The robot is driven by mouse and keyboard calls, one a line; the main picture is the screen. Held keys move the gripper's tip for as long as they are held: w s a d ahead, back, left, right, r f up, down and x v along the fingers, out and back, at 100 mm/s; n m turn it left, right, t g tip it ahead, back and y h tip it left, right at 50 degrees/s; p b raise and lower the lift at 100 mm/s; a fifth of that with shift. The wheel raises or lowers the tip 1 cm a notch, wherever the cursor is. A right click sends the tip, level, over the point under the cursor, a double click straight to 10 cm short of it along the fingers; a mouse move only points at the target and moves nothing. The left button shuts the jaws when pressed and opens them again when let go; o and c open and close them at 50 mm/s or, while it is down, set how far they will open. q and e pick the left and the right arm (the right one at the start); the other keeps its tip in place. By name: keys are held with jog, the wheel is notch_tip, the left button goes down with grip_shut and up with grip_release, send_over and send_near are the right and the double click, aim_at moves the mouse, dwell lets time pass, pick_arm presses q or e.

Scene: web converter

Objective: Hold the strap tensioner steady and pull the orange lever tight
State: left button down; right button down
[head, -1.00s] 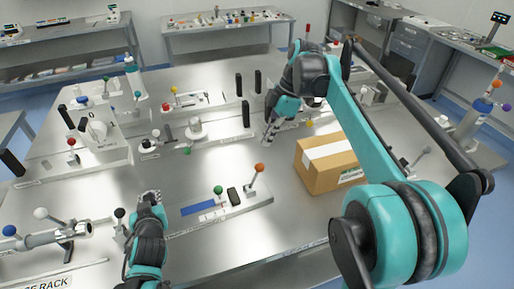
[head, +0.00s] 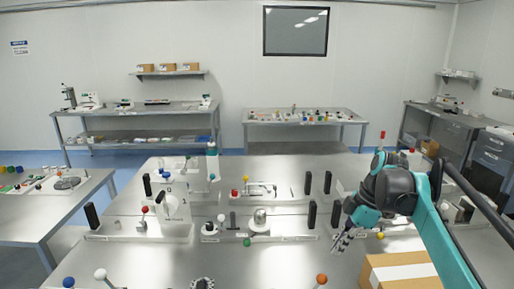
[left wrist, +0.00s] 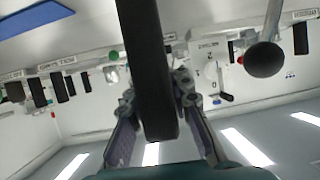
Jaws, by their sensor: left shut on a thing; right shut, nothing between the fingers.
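An orange ball knob (head: 321,279) on a short lever shows at the bottom edge of the head view. The body below it is cut off, so the strap tensioner's state cannot be seen there. My left gripper (head: 203,284) is at the bottom edge, left of the orange knob. In the left wrist view its fingers (left wrist: 160,125) are shut on a dark bar (left wrist: 148,65), which hides part of the grasp. My right gripper (head: 339,245) is shut and empty, pointing down above the bench, up and right of the orange knob and apart from it.
A cardboard box (head: 400,272) stands right of the orange knob, below my right arm. Several fixtures with black posts and coloured knobs stand behind, including a white block (head: 172,212) and a metal cylinder (head: 260,218). A dark ball lever (left wrist: 265,60) is near my left gripper.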

pick_arm(q)
jog(key=shift+r, duration=0.1)
jog(key=c, duration=1.3)
grip_release()
jog(key=v, duration=1.2)
pick_arm(e)
jog(key=shift+a, duration=0.1)
pick_arm(q)
jog(key=s+a+f+g+h, duration=0.1)
jog(key=s+a+f+g, duration=0.4)
jog(key=s+g, duration=0.1)
jog(key=shift+s+f+m, duration=0.25)
jog(key=shift+s+m, duration=0.15)
jog(key=shift+s, duration=0.5)
pick_arm(e)
jog(key=s+a+f+m+t+h, duration=0.2)
jog(key=s+f+m+t, duration=0.1)
jog(key=s+f+m, duration=0.4)
jog(key=s+a+f+m+t+h, duration=0.1)
jog(key=s+a+f+m+t, duration=0.2)
jog(key=s+f+m, duration=0.4)
jog(key=s+m, duration=0.2)
jog(key=s, duration=0.2)
jog(key=shift+s+a+f+m+t+h, duration=0.15)
jog(key=shift+s+f+m+t+h, duration=0.15)
jog(key=shift+f+m+h, duration=0.1)
